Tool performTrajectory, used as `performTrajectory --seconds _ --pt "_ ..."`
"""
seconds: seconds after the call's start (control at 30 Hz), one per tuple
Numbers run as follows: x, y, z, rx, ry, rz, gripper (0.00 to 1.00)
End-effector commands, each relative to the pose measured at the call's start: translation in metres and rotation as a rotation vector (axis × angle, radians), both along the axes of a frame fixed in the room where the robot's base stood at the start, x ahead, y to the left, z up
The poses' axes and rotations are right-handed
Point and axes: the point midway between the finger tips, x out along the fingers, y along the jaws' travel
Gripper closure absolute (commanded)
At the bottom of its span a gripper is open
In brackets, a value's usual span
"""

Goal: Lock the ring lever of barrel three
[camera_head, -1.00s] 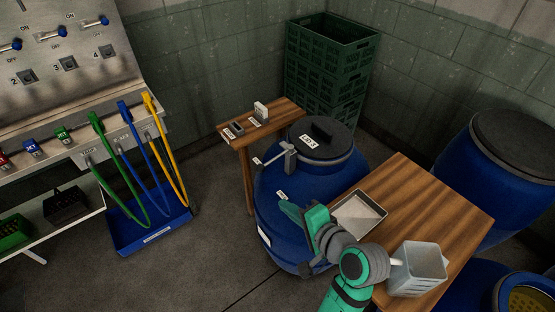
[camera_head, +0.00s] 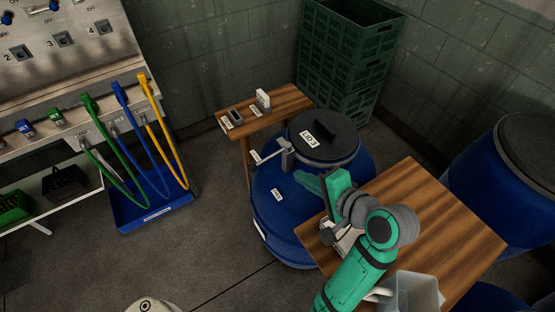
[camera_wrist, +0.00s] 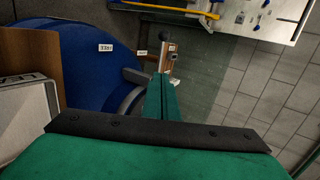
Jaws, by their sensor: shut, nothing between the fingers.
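The blue barrel (camera_head: 272,207) stands between two wooden tables, with a black lid (camera_head: 338,139) on top held by a grey ring (camera_head: 325,163). The ring's grey lever (camera_head: 270,153) sticks out to the left from a clasp (camera_head: 288,159) at the ring's left side.
A wooden table (camera_head: 440,210) stands at the right, with a grey container (camera_head: 412,293) in front. A small wooden side table (camera_head: 282,108) is behind the barrel, green crates (camera_head: 345,60) beyond. Hoses (camera_head: 130,140) hang at the left. Floor left of the barrel is clear.

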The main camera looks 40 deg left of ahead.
Motion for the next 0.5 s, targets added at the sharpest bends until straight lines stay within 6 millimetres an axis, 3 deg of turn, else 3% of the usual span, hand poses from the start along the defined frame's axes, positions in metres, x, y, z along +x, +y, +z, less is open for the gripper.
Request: performTrajectory --seconds 0.27,0.5 --pt "0.002 0.016 -0.008 0.001 0.002 0.010 1.00" --pt "0.014 0.048 -0.028 0.000 0.003 0.003 1.00"
